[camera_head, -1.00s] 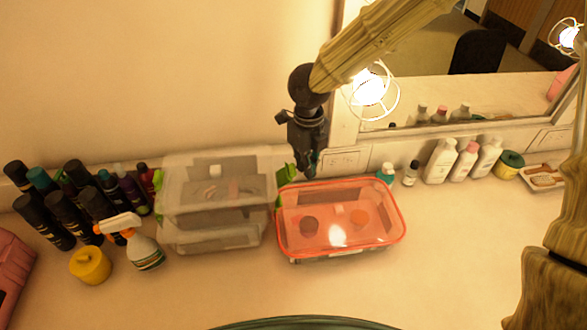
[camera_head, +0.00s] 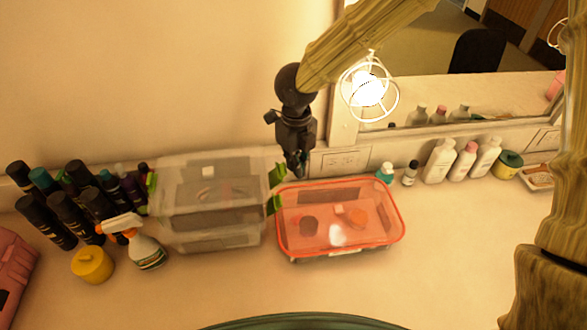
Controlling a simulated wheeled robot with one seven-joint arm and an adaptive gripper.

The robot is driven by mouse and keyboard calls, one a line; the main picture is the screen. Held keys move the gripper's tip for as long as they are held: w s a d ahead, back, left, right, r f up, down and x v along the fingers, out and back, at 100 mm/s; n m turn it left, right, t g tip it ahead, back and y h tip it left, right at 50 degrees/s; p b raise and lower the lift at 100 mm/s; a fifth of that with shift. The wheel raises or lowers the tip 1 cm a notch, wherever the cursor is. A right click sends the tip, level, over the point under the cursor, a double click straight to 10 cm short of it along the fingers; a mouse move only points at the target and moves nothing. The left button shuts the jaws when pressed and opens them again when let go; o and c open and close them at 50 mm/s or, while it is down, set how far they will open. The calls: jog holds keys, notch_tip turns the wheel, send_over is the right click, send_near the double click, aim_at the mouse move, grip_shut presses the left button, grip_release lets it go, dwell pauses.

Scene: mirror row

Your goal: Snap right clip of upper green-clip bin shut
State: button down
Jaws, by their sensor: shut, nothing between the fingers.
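The upper green-clip bin (camera_head: 205,183) is a clear box with a lid, stacked on a similar clear lower bin (camera_head: 215,237) on the counter. Its right clip (camera_head: 277,174) is a green tab at the upper right edge, sticking outward at a slant. Another green clip (camera_head: 274,204) shows just below it. A green left clip (camera_head: 151,182) shows at the bin's left edge. My gripper (camera_head: 297,172) is shut and empty, pointing down just right of the right clip. I cannot tell whether its tip touches the clip.
A clear box with an orange-red lid rim (camera_head: 340,220) stands close below and right of my gripper. A spray bottle (camera_head: 146,250), a yellow jar (camera_head: 92,264) and several dark bottles stand at left. A wall outlet (camera_head: 343,162) is behind.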

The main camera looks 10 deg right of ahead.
aim_at(281, 169)
jog(key=shift+a+r, duration=0.1)
jog(key=shift+a, duration=0.45)
jog(key=shift+a+r+p, duration=0.1)
jog(key=shift+a+p, duration=0.2)
jog(key=shift+a, duration=0.05)
jog(key=shift+a+r+p, duration=0.25)
jog(key=shift+a+p, duration=0.15)
jog(key=shift+a, duration=0.55)
jog(key=shift+r, duration=0.1)
jog(key=shift+d+r+p, duration=0.15)
jog(key=shift+r+p, duration=0.8)
jog(key=shift+d+r+p, duration=0.2)
jog(key=shift+r+p, duration=0.7)
jog(key=shift+d+r+p, duration=0.15)
jog(key=shift+r+p, duration=0.8)
jog(key=shift+f, duration=0.1)
